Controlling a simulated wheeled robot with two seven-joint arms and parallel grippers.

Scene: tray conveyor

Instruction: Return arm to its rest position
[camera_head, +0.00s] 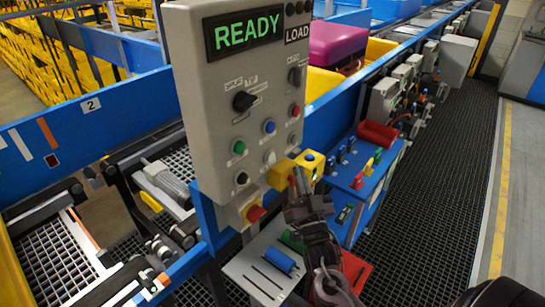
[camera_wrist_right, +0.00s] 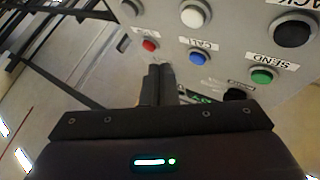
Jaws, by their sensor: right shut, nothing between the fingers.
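My right gripper (camera_head: 297,180) is in front of the lower right part of the grey control panel (camera_head: 215,130), close to a yellow box with a blue button (camera_head: 308,157). In the right wrist view its two dark fingers (camera_wrist_right: 159,72) are pressed together with nothing between them. Beyond the fingertips are the panel's red button (camera_wrist_right: 150,45), blue button (camera_wrist_right: 197,58) and green button (camera_wrist_right: 262,76). I cannot tell whether the fingers touch the panel. My left gripper is not in view.
The panel display (camera_head: 248,32) reads READY. A blue cylinder (camera_head: 279,260) lies on a light slotted plate below. A blue side table (camera_head: 365,175) with a red roll (camera_head: 377,134) stands to the right. Blue conveyor rails run behind. The dark grated floor (camera_head: 440,190) at right is clear.

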